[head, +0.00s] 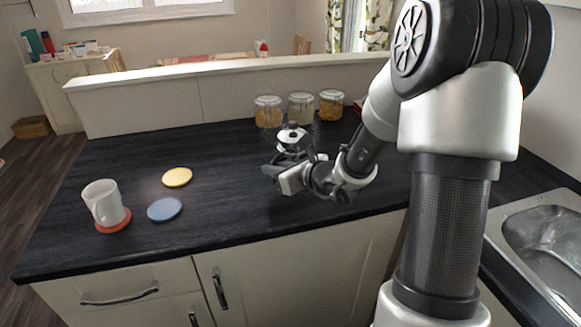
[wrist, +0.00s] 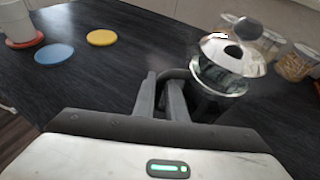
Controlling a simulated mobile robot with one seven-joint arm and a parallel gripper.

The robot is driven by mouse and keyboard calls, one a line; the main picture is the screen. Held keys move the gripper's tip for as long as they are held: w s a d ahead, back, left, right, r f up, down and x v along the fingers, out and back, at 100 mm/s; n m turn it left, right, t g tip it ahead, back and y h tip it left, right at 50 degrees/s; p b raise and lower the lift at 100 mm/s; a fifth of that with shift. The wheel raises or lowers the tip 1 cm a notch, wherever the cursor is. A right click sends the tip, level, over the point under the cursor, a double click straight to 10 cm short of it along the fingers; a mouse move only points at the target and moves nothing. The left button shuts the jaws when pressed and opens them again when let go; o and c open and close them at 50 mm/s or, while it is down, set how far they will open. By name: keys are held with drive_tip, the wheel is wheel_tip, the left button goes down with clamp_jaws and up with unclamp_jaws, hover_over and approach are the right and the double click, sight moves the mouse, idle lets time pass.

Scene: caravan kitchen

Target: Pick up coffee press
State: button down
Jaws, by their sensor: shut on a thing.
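The coffee press (wrist: 222,80) has a shiny domed metal lid, a round knob and a dark glass body. It is at the upper right in the wrist view. In the head view the press (head: 291,137) stands just behind my gripper (head: 280,172), which hides its lower part. In the wrist view my gripper (wrist: 163,84) is shut on the press's dark handle, with the fingers to the left of the body. I cannot tell whether the base touches the counter.
Several lidded glass jars (head: 301,108) stand behind the press along the low wall. A white mug (head: 103,201) sits on a red coaster (head: 114,224) at the left. A yellow coaster (head: 177,177) and a blue coaster (head: 165,209) lie bare. A sink (head: 548,245) is at the right.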

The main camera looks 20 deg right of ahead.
drive_tip(key=shift+r, duration=0.25)
